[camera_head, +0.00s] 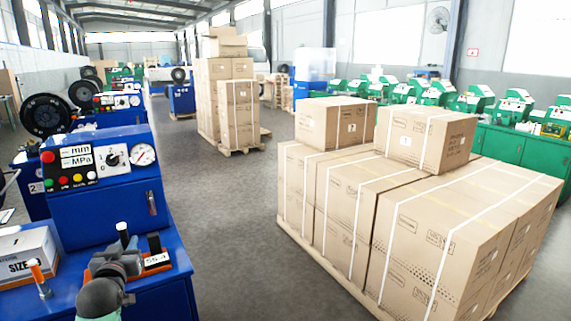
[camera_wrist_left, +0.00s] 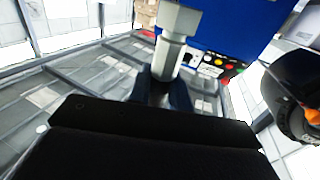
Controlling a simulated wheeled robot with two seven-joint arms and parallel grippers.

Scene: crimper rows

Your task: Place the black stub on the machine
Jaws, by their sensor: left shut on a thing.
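My left gripper (camera_head: 122,258) is over the blue bench top in front of the machine (camera_head: 105,190) with dials and coloured buttons. It is shut on a stub (camera_head: 122,236), which stands up from the fingers, dark with a pale top in the head view. In the left wrist view the stub (camera_wrist_left: 172,50) shows a pale metal fitting, with a darker part between the fingers (camera_wrist_left: 165,95). A black upright piece (camera_head: 154,243) stands just right of the gripper, by a label reading 55.4. My right gripper is out of view.
An orange-topped stub (camera_head: 37,272) stands on the bench left of the gripper, beside a white box (camera_head: 25,258) marked SIZE. Strapped cartons (camera_head: 400,220) stand on a pallet to the right. Grey floor (camera_head: 235,220) lies clear between them and the machine.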

